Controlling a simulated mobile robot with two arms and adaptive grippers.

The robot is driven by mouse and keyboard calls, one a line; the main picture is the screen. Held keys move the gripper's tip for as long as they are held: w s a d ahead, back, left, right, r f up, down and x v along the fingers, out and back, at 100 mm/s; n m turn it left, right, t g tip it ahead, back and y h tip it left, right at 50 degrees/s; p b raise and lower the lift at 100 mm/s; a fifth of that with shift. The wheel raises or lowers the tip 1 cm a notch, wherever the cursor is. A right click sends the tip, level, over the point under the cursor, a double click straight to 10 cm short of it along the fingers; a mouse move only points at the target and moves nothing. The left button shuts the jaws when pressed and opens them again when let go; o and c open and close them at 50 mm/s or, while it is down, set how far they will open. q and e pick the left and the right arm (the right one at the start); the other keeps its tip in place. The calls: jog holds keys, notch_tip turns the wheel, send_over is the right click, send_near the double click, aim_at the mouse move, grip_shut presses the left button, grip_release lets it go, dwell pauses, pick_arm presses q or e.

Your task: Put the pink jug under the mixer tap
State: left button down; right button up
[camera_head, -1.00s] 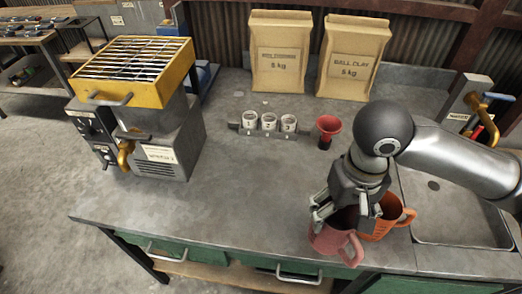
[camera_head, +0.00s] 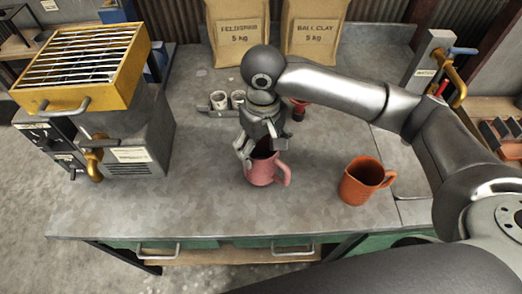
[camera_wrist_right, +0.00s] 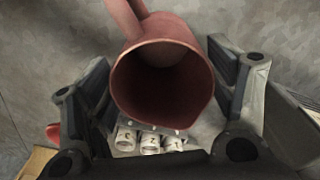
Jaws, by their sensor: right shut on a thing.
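The pink jug (camera_head: 260,172) is upright near the middle of the counter, its handle to the right. My right gripper (camera_head: 258,152) is shut on it from above, one finger on each side of its rim. The right wrist view looks into the empty-looking jug (camera_wrist_right: 162,88) between the fingers. I cannot tell whether its base touches the counter. The mixer (camera_head: 125,130) stands at the left, with a brass tap (camera_head: 92,158) low on its front. The jug is to the right of this tap, well apart from it. My left gripper is out of view.
An orange jug (camera_head: 362,183) stands to the right. Several numbered white cups (camera_head: 220,101) and a red funnel-like cup (camera_head: 299,108) are behind my gripper, below two paper sacks (camera_head: 315,30). Another brass tap (camera_head: 458,85) is at the far right. Counter between jug and mixer is clear.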

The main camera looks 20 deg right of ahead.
aim_at(262, 153)
jog(key=shift+w+d+f, duration=0.2)
jog(key=shift+w+f, duration=0.55)
jog(key=shift+f, duration=0.25)
jog(key=f, duration=0.1)
jog(key=f+p, duration=0.1)
jog(key=f, duration=0.1)
jog(key=shift+w, duration=0.25)
jog(key=shift+d+f, duration=0.1)
jog(key=shift+f, duration=0.25)
jog(key=o, duration=1.4)
jog(key=shift+f, duration=0.1)
